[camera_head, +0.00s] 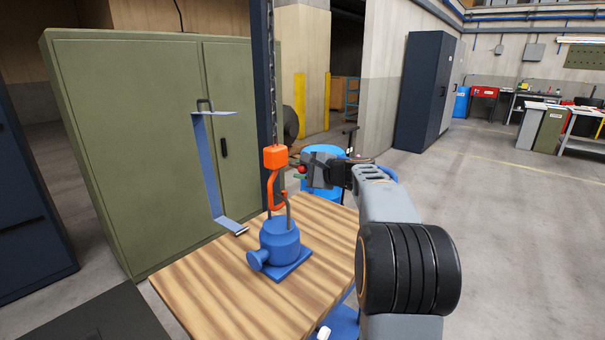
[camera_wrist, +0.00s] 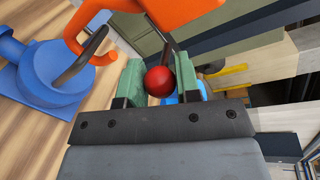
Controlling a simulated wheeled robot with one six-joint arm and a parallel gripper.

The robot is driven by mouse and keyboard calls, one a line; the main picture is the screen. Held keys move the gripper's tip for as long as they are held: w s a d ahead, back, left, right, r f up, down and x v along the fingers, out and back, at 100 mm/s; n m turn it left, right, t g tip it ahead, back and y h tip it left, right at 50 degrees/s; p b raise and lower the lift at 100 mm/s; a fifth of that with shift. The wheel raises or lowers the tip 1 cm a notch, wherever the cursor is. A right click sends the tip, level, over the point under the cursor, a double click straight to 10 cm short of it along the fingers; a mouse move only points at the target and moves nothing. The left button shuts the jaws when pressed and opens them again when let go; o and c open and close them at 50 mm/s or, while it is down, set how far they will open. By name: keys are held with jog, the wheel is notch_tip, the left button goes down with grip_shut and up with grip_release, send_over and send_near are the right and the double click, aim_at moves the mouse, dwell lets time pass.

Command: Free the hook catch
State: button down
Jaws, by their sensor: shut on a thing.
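The orange hook (camera_head: 275,190) hangs from an orange block on a chain (camera_head: 271,80), and its lower bend is at the grey lifting eye (camera_head: 289,210) of a blue housing (camera_head: 279,240). In the wrist view the hook (camera_wrist: 92,40) passes by the eye (camera_wrist: 80,58). A dark thin bar (camera_wrist: 165,35), seemingly the catch, runs near the hook's upper part; its exact position is unclear. My gripper (camera_wrist: 158,82) is shut on a red ball knob (camera_wrist: 159,81), held between its green pads. In the head view my gripper (camera_head: 304,170) is just right of the hook.
The housing stands on a wooden tabletop (camera_head: 190,285). A blue C-shaped bracket (camera_head: 206,165) with a grey handle stands left of the hook. A green cabinet (camera_head: 120,140) is behind. A blue drum (camera_head: 322,160) is beyond my gripper. Open floor lies to the right.

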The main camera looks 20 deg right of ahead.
dwell(0.3)
jog(key=c, duration=0.8)
grip_release()
jog(key=v, duration=1.4)
